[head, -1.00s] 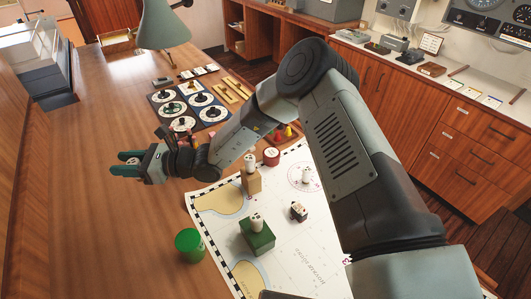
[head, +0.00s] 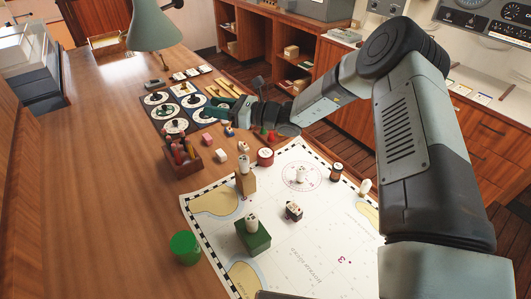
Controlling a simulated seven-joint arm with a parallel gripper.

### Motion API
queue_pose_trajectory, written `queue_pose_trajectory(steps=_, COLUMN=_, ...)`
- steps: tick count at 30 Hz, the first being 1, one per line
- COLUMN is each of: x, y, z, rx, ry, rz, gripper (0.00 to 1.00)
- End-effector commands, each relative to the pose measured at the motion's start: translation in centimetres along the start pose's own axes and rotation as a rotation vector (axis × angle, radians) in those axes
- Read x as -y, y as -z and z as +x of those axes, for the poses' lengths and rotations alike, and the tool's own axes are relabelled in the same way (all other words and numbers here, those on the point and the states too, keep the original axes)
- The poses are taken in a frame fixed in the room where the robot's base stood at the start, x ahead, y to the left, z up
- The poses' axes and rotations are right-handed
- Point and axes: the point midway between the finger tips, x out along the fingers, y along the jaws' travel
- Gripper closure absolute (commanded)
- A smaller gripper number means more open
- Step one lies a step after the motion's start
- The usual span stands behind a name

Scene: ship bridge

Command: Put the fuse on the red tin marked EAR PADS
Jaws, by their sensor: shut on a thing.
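My gripper (head: 213,113) has teal fingers and is over the far side of the desk, by the black-and-white dial cards. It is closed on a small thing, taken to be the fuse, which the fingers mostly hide. A round red tin (head: 265,157) with a pale label on top stands near the chart's far edge, to the right of and nearer than my gripper. Its lettering is too small to read. Nothing is seen on top of it. My gripper is apart from it.
A wooden block (head: 246,182) and a green box (head: 253,238) each bear a white cylinder. A red tray (head: 184,165) of small items stands left of the tin. A green cylinder (head: 185,247) and lamp (head: 155,25) stand leftward. The left desk is clear.

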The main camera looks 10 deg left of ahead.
Motion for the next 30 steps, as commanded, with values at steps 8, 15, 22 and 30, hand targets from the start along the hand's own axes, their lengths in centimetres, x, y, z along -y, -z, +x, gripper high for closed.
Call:
queue_pose_trajectory(steps=8, x=5.6, y=-0.2, z=-8.1, rx=-0.013, ry=0.085, rz=0.0, gripper=0.92)
queue_pose_trajectory(steps=15, x=6.8, y=1.7, z=-10.3, rx=-0.019, ry=0.103, rz=0.007, gripper=0.92)
queue_pose_trajectory(steps=22, x=6.7, y=4.7, z=-10.3, rx=-0.019, ry=0.103, rz=0.005, gripper=0.92)
queue_pose_trajectory(steps=30, x=6.7, y=9.6, z=-10.4, rx=-0.02, ry=0.103, rz=0.005, gripper=0.92)
